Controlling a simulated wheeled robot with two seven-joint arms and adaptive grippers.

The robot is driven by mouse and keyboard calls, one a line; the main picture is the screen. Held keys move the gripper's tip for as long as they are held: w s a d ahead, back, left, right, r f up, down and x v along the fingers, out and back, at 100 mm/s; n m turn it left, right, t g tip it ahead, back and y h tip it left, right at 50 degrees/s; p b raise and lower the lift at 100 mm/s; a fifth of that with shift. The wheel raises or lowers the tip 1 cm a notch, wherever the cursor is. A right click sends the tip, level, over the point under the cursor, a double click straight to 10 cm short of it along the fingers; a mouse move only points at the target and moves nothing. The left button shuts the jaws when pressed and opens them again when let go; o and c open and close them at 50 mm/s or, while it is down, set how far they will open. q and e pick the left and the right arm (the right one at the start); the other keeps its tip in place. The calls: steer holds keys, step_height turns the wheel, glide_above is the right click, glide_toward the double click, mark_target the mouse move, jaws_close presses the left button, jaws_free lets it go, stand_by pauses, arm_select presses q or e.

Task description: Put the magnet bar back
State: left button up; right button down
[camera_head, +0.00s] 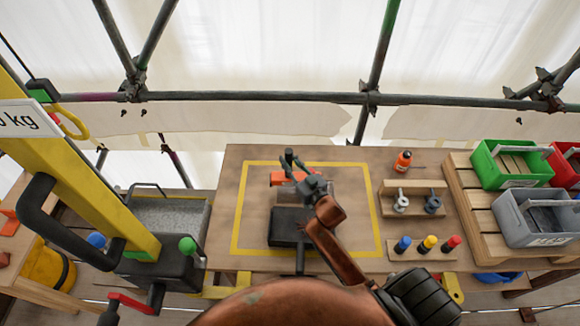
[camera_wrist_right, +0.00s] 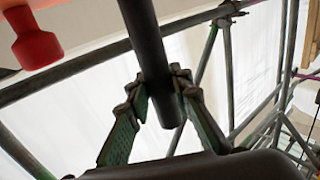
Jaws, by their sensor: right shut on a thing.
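My right gripper (camera_head: 300,180) is above the yellow-outlined area of the wooden table, over a dark block. In the right wrist view its two green-padded fingers (camera_wrist_right: 160,88) are shut on a dark round bar (camera_wrist_right: 147,45), which I take to be the magnet bar. The bar runs from the top edge of that view to a free end just past the fingers. In the head view the gripper and arm largely cover it. An orange-red part (camera_head: 283,178) lies beside the gripper; a red knob (camera_wrist_right: 36,42) shows in the wrist view. My left gripper is not in view.
The dark block (camera_head: 290,228) stands inside the yellow outline (camera_head: 374,210). To the right are a wooden stand (camera_head: 413,190) with two metal fittings, a rack (camera_head: 420,255) with blue, yellow and red handles, an orange bottle (camera_head: 402,161), and bins (camera_head: 510,165). A yellow hoist (camera_head: 100,190) stands left.

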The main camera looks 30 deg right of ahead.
steer(key=shift+w+d+f, duration=0.35)
steer(key=shift+f, duration=0.2)
steer(key=shift+w+d+f, duration=0.3)
steer(key=shift+f, duration=0.2)
steer(key=shift+f+b, duration=0.35)
steer(key=shift+f, duration=1.1)
steer(key=shift+f, duration=0.15)
steer(key=c, duration=1.7)
jaws_free()
steer(key=shift+c, duration=0.2)
steer(key=shift+s, duration=0.4)
steer(key=s, duration=1.1)
steer(key=shift+s+d, duration=0.15)
